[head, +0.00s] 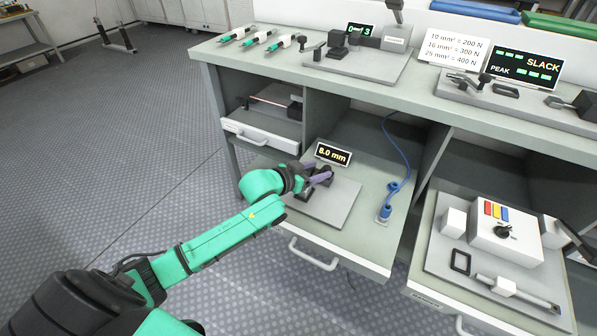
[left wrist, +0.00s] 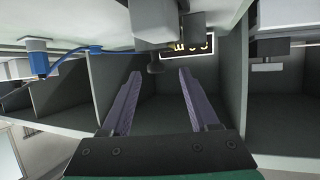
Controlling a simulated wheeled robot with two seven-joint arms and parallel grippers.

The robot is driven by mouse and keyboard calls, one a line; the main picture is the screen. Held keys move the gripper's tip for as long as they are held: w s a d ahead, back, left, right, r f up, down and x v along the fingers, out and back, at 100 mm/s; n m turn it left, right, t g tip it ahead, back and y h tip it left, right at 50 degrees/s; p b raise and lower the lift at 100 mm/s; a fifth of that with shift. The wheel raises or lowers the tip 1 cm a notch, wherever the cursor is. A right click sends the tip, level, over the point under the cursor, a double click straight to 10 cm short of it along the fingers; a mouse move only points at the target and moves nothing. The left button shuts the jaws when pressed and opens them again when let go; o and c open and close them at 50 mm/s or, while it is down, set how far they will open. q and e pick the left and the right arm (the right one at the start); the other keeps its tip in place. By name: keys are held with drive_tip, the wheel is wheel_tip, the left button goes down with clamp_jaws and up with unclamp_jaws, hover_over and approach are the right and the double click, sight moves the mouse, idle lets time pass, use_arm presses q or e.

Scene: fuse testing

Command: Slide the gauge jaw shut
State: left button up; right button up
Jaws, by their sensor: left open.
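The gauge is a grey plate (head: 328,207) on the pulled-out middle drawer, with dark jaw parts (head: 326,170) at its back and a small display (head: 332,153) reading 8.0 mm. My left gripper (head: 318,174) is at these jaw parts, its purple fingers partly hiding them. In the left wrist view the gripper (left wrist: 157,76) is open. A dark knob-like gauge part (left wrist: 156,66) shows between or just beyond the fingertips, below a grey block (left wrist: 153,22). Contact cannot be told. The display (left wrist: 192,46) is partly hidden there. My right gripper is not in view.
A blue plug and cable (head: 386,210) stand on the drawer right of the plate. A right drawer holds a white box with a knob (head: 505,232). The benchtop (head: 430,108) above carries testers and displays. A shallower left drawer (head: 262,133) is beside the gauge bay.

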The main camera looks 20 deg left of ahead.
use_arm(q)
drive_tip(key=p+v, duration=0.2)
drive_tip(key=v, duration=0.8)
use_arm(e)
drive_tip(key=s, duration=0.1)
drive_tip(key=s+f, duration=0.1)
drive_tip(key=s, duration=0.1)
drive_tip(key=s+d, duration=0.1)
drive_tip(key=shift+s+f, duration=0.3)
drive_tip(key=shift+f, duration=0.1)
use_arm(q)
drive_tip(key=shift+s, duration=0.1)
